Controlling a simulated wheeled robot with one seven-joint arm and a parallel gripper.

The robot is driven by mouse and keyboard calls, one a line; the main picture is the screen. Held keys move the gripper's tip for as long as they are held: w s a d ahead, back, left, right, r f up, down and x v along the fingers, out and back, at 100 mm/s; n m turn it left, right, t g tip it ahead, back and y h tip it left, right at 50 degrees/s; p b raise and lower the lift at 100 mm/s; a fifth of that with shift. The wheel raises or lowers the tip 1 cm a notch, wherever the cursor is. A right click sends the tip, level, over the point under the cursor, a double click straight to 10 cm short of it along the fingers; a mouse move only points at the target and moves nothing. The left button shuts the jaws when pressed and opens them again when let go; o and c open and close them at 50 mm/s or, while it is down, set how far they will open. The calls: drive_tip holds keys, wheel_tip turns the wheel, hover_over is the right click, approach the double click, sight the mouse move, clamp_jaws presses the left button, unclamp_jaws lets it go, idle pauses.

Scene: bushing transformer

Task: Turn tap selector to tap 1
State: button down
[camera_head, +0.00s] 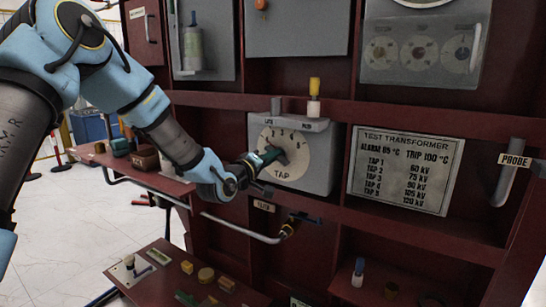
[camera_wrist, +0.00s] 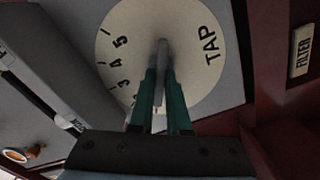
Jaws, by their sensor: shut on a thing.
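The tap selector is a round cream dial (camera_head: 268,137) on a grey box, marked TAP along its bottom, with numbers around its upper part. In the wrist view the dial (camera_wrist: 200,75) is turned sideways; 5, 4 and 3 are readable, and lower numbers are partly hidden by my fingers. A grey bar-shaped knob (camera_wrist: 162,52) stands at the dial's middle, lying roughly across it. My gripper (camera_wrist: 160,92) has its green fingers shut on this knob; it also shows in the head view (camera_head: 268,155). I cannot tell which number the knob points at.
A grey ledge (camera_head: 300,125) above the dial carries a yellow-capped bottle (camera_head: 314,100). A TEST TRANSFORMER plate (camera_head: 404,170) is at right, beside a PROBE hook (camera_head: 508,185). A grey lever (camera_head: 240,228) is below the dial. A red shelf holds small items at the lower left.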

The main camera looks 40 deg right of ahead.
drive_tip(key=shift+f, duration=0.1)
idle(0.4)
drive_tip(key=c, duration=0.9)
unclamp_jaws()
drive_tip(key=v, duration=1.1)
